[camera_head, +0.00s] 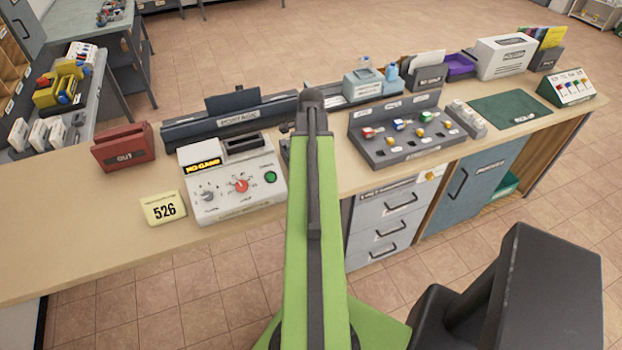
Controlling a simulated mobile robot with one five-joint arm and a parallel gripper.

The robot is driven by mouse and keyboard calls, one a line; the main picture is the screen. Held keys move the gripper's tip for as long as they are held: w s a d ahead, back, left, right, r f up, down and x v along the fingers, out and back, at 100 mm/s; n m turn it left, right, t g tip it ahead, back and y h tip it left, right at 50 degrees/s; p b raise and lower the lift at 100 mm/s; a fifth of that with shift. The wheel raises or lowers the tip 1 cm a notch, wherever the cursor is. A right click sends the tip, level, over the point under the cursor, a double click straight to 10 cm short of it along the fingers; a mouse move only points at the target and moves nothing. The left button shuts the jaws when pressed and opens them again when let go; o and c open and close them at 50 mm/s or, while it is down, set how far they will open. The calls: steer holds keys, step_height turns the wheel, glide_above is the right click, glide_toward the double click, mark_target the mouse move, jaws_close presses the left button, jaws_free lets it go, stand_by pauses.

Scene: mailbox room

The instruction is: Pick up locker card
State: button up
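A pale yellow card marked 526 (163,208) stands near the front edge of the counter, on the left, just left of the white machine. It is the only numbered card I can make out, and the frame does not confirm that it is the locker card. My green arm reaches up the middle of the view, to the right of the card and well apart from it. My gripper's fingers do not show; the arm hides what lies behind it.
A white machine with knobs (233,190) stands beside the card, with a red OUT holder (123,147) behind. A grey key tray (400,132) and a green mat (510,109) are right of my arm. The counter (70,235) is clear left of the card.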

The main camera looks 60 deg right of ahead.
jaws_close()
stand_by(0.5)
